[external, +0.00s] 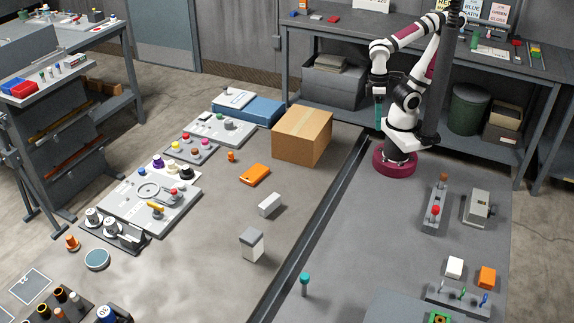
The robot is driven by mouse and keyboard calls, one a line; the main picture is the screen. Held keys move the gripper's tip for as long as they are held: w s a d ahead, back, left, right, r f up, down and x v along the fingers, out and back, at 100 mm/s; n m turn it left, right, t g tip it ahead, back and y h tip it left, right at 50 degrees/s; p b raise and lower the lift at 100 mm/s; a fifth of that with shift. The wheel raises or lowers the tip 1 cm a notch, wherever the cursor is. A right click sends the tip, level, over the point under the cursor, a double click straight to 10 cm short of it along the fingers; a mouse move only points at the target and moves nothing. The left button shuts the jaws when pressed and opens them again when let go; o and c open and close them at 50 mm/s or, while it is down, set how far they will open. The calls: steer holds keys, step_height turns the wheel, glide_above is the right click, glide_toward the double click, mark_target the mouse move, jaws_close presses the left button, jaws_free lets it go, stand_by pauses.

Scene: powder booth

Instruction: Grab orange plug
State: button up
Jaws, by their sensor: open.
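A small orange plug-like piece (231,156) stands on the grey floor mat, left of the cardboard box. Another orange piece with a wider base (72,243) stands at the far left, near a round blue-grey disc. I cannot tell for sure which of them is the orange plug. My gripper (379,127) has teal fingers, is open and empty, and points down beside my arm's base. It is to the right of the cardboard box, far from both orange pieces.
The cardboard box (302,135) stands between my gripper and the orange pieces. A flat orange case (255,176), a white block (270,205) and a grey-white box (251,245) lie on the mat. A grey panel with knobs (125,207) is at left. The mat's middle foreground is clear.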

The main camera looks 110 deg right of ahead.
steer(key=shift+o, duration=1.1)
steer(key=n+t+h, duration=0.4)
steer(key=n+h, duration=0.3)
steer(key=n, duration=2.3)
glide_above(230, 153)
steer(key=s+a, duration=0.5)
steer(key=a, duration=0.2)
step_height(230, 153, down, 3)
steer(key=x, duration=1.6)
steer(key=shift+s+d, duration=0.1)
steer(key=shift+d, duration=0.1)
steer(key=shift+r, duration=0.1)
jaws_close()
